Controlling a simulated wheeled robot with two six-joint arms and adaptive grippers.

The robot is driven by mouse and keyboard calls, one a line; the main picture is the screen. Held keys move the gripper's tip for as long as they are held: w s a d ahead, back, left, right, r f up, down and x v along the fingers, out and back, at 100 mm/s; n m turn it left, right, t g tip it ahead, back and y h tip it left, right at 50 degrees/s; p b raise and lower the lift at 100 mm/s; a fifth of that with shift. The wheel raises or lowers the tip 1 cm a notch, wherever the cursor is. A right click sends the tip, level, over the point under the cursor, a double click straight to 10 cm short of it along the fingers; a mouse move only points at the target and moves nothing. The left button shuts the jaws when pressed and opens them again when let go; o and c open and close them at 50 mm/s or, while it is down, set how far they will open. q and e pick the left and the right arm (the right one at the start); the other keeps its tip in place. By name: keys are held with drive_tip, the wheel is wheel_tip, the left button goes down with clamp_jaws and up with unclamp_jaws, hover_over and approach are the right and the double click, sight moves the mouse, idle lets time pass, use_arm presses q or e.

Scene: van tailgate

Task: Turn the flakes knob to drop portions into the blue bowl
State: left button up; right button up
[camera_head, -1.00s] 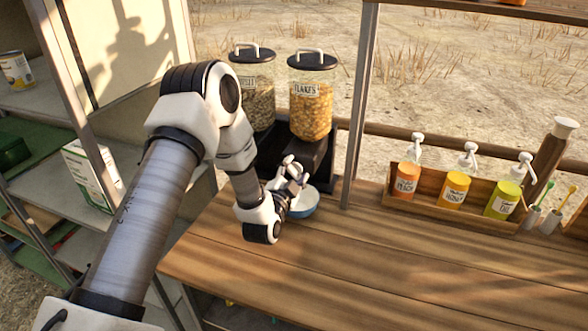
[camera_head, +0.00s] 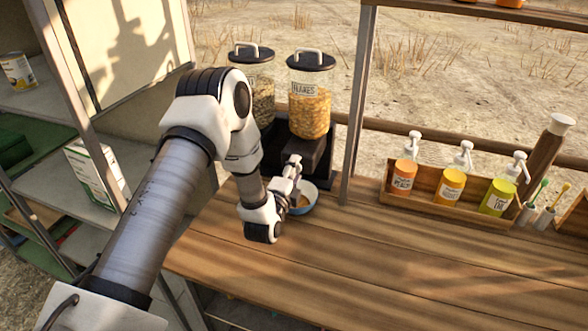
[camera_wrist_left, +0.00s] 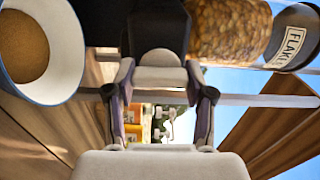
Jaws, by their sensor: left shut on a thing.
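The flakes dispenser (camera_head: 310,103) is a clear jar of orange-brown flakes with a dark lid and a FLAKES label, on a dark stand. In the left wrist view the jar (camera_wrist_left: 228,28) lies sideways at the top right. My left gripper (camera_head: 294,163) is at the front of the stand, shut on the pale rounded knob (camera_wrist_left: 160,58), which shows between its fingers in the wrist view. The blue bowl (camera_head: 309,208), white inside, sits below the dispenser beside the gripper. In the wrist view the bowl (camera_wrist_left: 76,62) holds brown contents. My right gripper is out of view.
A second dispenser (camera_head: 256,85) with darker contents stands left of the flakes. A post (camera_head: 357,110) rises close to their right. A wooden caddy (camera_head: 425,213) with pump bottles stands farther right. The front of the wooden counter (camera_head: 400,280) is clear.

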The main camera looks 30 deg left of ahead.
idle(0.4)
use_arm(q)
drive_tip(key=o, duration=1.2)
drive_tip(key=shift+w, duration=0.1)
drive_tip(key=shift+c, duration=0.2)
drive_tip(key=v, duration=1.2)
drive_tip(key=shift+a, duration=0.1)
